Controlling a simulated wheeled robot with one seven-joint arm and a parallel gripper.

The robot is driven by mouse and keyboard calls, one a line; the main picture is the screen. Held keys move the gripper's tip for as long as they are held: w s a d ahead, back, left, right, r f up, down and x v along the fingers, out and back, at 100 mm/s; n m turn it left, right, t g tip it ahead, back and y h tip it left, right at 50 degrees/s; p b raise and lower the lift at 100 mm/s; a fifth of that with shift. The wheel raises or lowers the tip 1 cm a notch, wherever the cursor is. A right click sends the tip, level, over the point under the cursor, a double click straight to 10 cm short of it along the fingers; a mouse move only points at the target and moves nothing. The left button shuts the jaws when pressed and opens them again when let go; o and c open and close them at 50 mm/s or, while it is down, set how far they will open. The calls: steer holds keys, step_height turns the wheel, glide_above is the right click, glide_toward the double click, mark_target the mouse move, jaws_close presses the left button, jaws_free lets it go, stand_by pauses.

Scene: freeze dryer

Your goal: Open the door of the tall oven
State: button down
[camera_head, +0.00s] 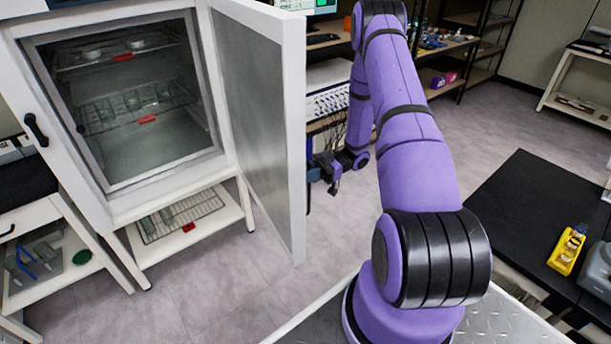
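The tall white oven (167,197) stands at the left on a white stand. Its door (294,120) is swung wide open from the right side of the opening, with its grey inner panel facing the chamber. The chamber shows wire shelves with small containers and red tags. A black handle (36,129) is on the oven's left front edge. My gripper (333,187) is just right of the door, on its outer side, low over the floor. It is small and partly hidden by the door, and I cannot tell whether its fingers are open or touch the door.
A lower shelf (150,258) under the oven holds a wire rack. A black table (530,205) with a yellow holder (567,250) stands at the right. Shelving and a bench are behind. The floor between the door and the black table is mostly clear around my arm.

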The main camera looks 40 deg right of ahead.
steer(key=c, duration=1.2)
jaws_free()
steer(key=s+d, duration=0.1)
steer(key=d, duration=0.9)
steer(key=shift+s+d, duration=0.25)
steer(key=shift+d, duration=0.1)
